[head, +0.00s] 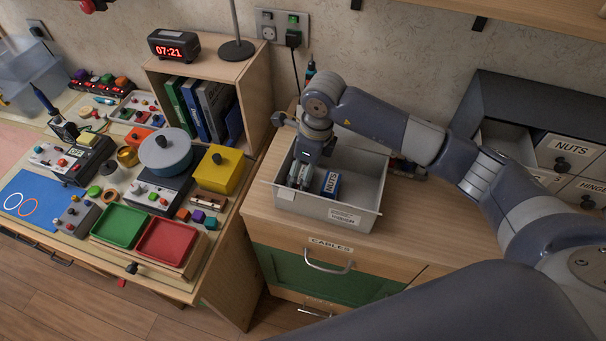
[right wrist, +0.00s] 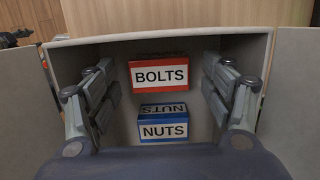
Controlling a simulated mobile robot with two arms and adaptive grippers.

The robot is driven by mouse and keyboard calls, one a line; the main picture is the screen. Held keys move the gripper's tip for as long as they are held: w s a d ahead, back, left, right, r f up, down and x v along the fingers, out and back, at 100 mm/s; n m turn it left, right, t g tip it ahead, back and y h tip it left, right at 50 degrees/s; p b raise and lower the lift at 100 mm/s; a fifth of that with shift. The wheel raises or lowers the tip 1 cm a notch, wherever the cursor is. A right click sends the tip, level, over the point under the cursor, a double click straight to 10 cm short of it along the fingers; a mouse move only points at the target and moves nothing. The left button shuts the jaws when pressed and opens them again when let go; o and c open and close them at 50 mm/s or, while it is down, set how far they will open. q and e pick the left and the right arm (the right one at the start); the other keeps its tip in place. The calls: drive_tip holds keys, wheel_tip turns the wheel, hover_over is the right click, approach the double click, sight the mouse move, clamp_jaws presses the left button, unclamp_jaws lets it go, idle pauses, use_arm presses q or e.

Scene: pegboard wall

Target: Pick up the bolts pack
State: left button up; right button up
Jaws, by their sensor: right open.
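The bolts pack (right wrist: 158,74), a small box with a red edge and a white label, stands in a grey bin (head: 310,208) in the right wrist view. A blue and white nuts pack (right wrist: 163,123) sits just below it in that picture. In the head view the nuts pack (head: 331,184) shows in the bin, but I cannot make out the bolts pack, apparently hidden by my gripper. My right gripper (head: 303,175) is open and reaches down into the bin. In the right wrist view its fingers (right wrist: 160,78) are spread on either side of the packs, apart from them. My left gripper is not in view.
The bin stands on a wooden cabinet (head: 400,225) with a drawer labelled cables. A shelf box with books (head: 208,105) is left of it. A dark drawer unit (head: 565,150) stands at right. The left bench (head: 190,285) is crowded with trays and small parts.

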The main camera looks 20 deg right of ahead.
drive_tip(key=shift+w+a+f, duration=0.1)
drive_tip(key=shift+a+f, duration=0.05)
drive_tip(key=shift+f, duration=0.9)
drive_tip(key=c, duration=1.2)
